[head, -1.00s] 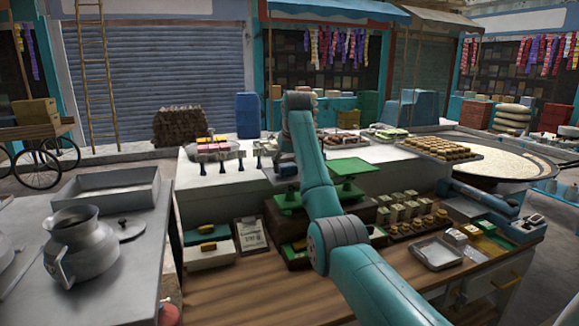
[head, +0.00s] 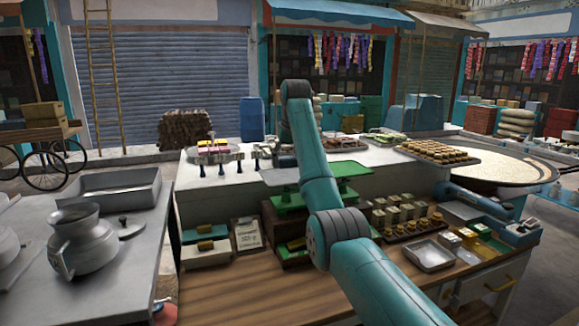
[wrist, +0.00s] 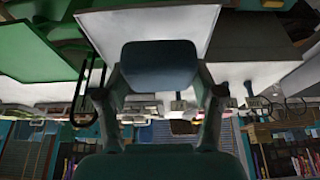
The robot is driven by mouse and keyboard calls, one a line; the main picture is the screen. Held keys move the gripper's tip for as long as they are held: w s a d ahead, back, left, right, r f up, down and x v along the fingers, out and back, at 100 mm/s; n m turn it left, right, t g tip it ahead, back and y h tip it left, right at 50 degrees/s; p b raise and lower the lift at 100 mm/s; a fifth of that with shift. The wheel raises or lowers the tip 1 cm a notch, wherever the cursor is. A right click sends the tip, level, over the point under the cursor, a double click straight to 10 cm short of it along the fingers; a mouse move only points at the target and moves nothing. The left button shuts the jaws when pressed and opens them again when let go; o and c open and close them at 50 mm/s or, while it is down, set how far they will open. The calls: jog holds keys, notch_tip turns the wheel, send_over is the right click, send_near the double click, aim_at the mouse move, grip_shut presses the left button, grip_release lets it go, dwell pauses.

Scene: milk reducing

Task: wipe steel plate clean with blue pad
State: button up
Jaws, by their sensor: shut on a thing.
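In the wrist view the blue pad (wrist: 160,65), a dark blue block, is held between the two fingers of my gripper (wrist: 160,78). A pale grey flat plate (wrist: 108,28) shows behind the pad, and the pad covers part of it; whether they touch cannot be told. My arm hides part of the area, and I cannot make out the gripper or pad clearly there.
A tray of brown sweets (head: 437,151) is at the right on the white counter. A metal tray (head: 430,255) lies on the lower wooden shelf. A metal pot (head: 82,240) stands on the left table.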

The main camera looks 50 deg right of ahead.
jog(key=shift+r, duration=1.6)
